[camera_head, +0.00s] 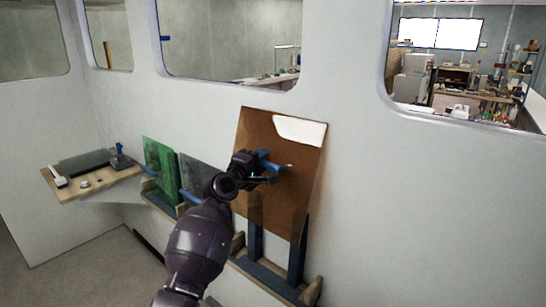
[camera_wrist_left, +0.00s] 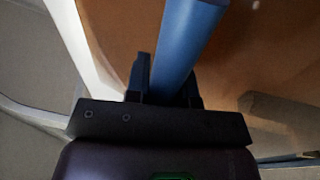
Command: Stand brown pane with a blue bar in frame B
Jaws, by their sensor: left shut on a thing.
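The brown pane (camera_head: 262,134) is see-through and is held upright, slightly tilted, against the pale wall, with a bright reflection near its top. My left gripper (camera_head: 268,172) is shut on its blue bar (camera_head: 272,163). In the left wrist view, the gripper (camera_wrist_left: 165,88) grips the blue bar (camera_wrist_left: 187,40), with the brown pane (camera_wrist_left: 265,45) behind. Below is a frame with dark blue-grey uprights (camera_head: 296,266) and wooden ends; its letter is not readable. The pane's lower edge is above the frame base (camera_head: 265,275). The upright tops show brown through the pane. My right gripper is out of view.
To the left, a green pane (camera_head: 160,163) and a dark grey pane (camera_head: 203,178) stand in a similar row. A wooden shelf (camera_head: 95,184) with small items is at the far left. Window openings cut the wall above. The wall at right is bare.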

